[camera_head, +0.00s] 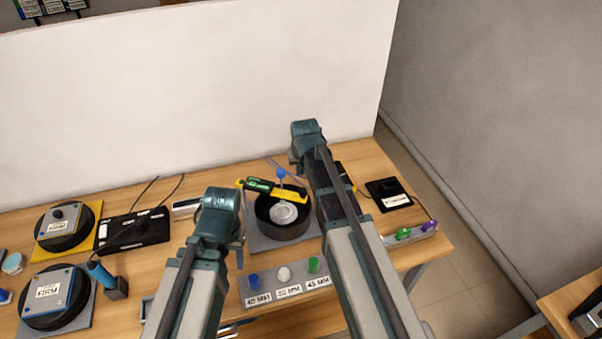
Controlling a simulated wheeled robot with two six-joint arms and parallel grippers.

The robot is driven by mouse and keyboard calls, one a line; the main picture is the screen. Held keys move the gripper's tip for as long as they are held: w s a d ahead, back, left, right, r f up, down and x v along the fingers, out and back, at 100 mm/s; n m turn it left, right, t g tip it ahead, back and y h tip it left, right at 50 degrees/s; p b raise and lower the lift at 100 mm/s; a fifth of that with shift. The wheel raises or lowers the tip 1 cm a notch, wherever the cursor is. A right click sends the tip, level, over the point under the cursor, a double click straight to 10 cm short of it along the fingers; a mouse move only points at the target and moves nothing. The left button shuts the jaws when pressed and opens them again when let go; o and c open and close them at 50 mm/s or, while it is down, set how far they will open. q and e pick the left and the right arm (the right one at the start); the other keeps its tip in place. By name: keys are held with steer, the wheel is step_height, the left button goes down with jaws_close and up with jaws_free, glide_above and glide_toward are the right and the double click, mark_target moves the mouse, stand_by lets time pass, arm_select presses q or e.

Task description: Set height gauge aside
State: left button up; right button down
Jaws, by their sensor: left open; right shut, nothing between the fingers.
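A yellow bar with a black and green unit, which looks like the height gauge (290,195), lies across the top of a black round dish (271,227). A blue knob (281,173) stands up at its middle. A pale round piece (284,213) sits inside the dish. My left gripper (240,250) is open, just left of the dish, with its fingers mostly hidden by my wrist. My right gripper (295,165) is shut and empty behind the gauge's right end. My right arm hides part of that area, and I cannot tell whether the gripper touches the gauge.
A grey rack with blue, white and green knobs (284,275) lies in front of the dish. Black pads marked FIRM (30,313) and a black scale (125,240) are at left. A black device (380,190) and a small rack (420,235) are at right. A white wall stands behind.

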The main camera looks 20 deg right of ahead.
arm_select(q)
step_height(320, 180, down, 2)
steer(key=shift+b, duration=0.4)
arm_select(e)
steer(key=s+f, duration=0.2)
steer(key=s, duration=0.1)
steer(key=shift+s+a, duration=0.15)
steer(key=shift+a, duration=0.05)
steer(key=shift+s, duration=0.1)
